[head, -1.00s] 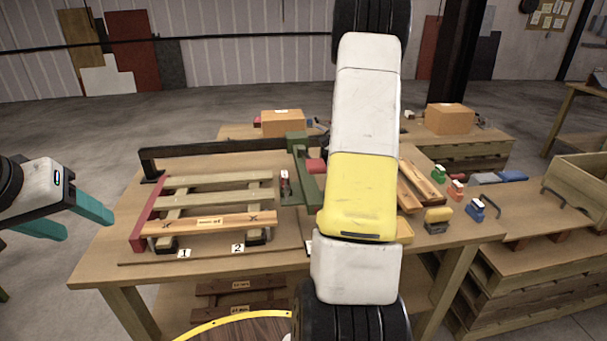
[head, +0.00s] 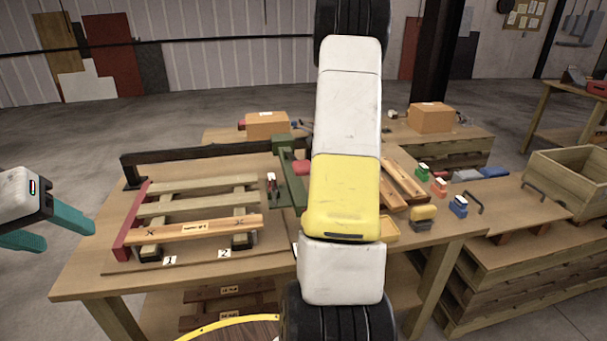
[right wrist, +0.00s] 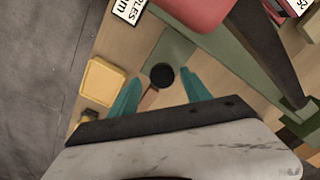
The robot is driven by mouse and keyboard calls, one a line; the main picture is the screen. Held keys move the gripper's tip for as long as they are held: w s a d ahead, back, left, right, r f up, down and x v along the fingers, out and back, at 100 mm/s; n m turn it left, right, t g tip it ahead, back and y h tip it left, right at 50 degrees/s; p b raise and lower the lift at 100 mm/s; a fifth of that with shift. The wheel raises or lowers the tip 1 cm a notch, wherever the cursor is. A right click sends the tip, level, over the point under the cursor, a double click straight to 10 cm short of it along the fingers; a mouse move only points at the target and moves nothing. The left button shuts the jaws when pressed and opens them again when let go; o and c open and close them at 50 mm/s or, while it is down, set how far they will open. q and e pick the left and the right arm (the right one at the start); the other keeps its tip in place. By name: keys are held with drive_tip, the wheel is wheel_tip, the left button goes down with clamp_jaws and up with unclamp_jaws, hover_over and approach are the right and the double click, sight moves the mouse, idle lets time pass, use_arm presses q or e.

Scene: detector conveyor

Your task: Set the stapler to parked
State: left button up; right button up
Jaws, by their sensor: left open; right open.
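The green stapler frame (head: 287,180) with a red part (head: 302,168) stands at the right end of the pallet jig, partly hidden behind my right arm. In the right wrist view, its green plate (right wrist: 165,48) and red body (right wrist: 195,10) show at the top. A black round knob (right wrist: 162,76) on a short brown stem shows between the teal fingers of my right gripper (right wrist: 160,90). Those fingers are apart and I see no contact with the knob. My right gripper is hidden in the head view. My left gripper (head: 55,232) is open and empty, left of the table.
A slatted pallet (head: 205,207) lies in the jig. A yellow tray (right wrist: 102,82) sits beside the stapler plate. Several coloured stamps, including a blue one (head: 458,206), stand at the table's right. Cardboard boxes (head: 432,118) stand further back.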

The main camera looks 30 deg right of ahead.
wheel_tip(320, 180, up, 8)
drive_tip(key=shift+f, duration=0.15)
idle(0.6)
